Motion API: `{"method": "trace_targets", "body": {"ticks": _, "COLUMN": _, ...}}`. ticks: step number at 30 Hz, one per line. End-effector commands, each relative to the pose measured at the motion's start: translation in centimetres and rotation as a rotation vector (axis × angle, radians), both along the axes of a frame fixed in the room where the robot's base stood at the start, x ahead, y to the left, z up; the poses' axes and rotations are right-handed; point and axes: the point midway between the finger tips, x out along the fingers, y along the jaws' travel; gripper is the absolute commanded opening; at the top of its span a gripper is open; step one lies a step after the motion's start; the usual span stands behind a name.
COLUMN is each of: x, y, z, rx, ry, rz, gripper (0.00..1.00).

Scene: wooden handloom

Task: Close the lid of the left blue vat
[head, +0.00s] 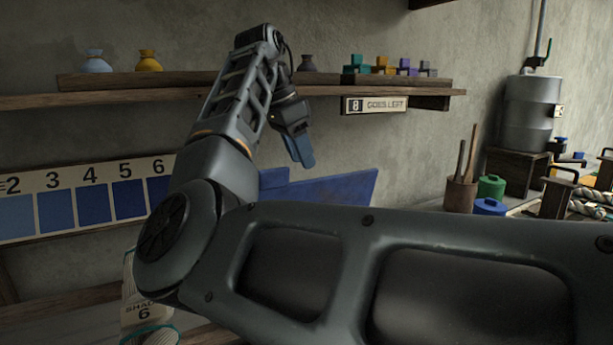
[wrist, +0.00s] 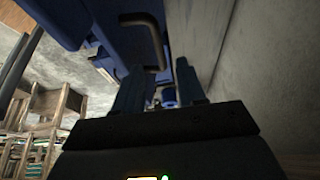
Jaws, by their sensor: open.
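A blue lid panel (head: 335,187) stands tilted up near the wall in the head view, its lower part hidden by my arm. A smaller blue piece (head: 272,178) shows at its left; I cannot tell whether it is the same lid. No vat body is clearly visible. In the wrist view a blue panel (wrist: 105,30) with a dark bent handle (wrist: 152,45) lies just beyond my gripper. My gripper (head: 301,158) points downward above the blue panels, its fingers apart. The fingers also show in the wrist view (wrist: 158,90); the handle is not visibly gripped.
A wall shelf (head: 230,93) with small pots and coloured blocks runs behind my arm. A numbered board of blue shades (head: 85,200) is at left. A grey metal drum (head: 530,112), a green pot (head: 491,188) and a bench stand at right. The wall is close to my gripper.

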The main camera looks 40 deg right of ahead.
Motion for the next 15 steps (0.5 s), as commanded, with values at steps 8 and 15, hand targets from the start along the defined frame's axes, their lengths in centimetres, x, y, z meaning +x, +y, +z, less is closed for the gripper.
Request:
{"method": "trace_targets", "body": {"ticks": 8, "x": -0.3, "y": -1.5, "z": -3.7, "rx": 0.0, "ry": 0.001, "rz": 0.001, "gripper": 0.4}}
{"method": "trace_targets", "body": {"ticks": 15, "x": -0.4, "y": -1.9, "z": -4.7, "rx": -0.001, "ry": 0.0, "rz": 0.0, "gripper": 0.4}}
